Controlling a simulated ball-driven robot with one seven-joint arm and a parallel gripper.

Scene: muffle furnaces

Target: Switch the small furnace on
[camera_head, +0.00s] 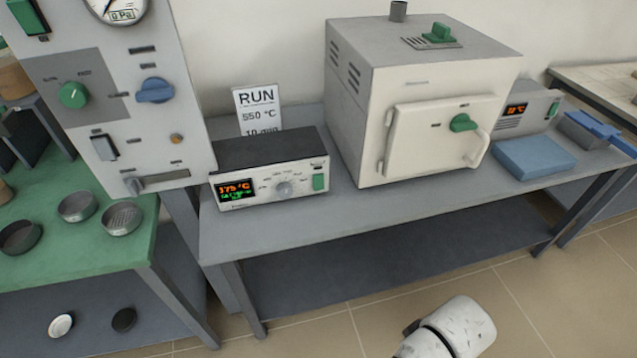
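A white box furnace (450,110) stands on the grey bench, its front door shut, with a green knob (463,122) and a pale handle on the door. I cannot tell which unit belongs to the furnace, or the switch positions. A white part of my arm shows at the bottom; my gripper is not in view.
A sign (258,108) reads RUN, 550 °C. A tall panel (120,110) with knobs and a gauge stands left, by a green table (95,235) with metal dishes. A blue block (534,157) lies on the bench (400,215) at right. The bench's front strip is mostly clear.

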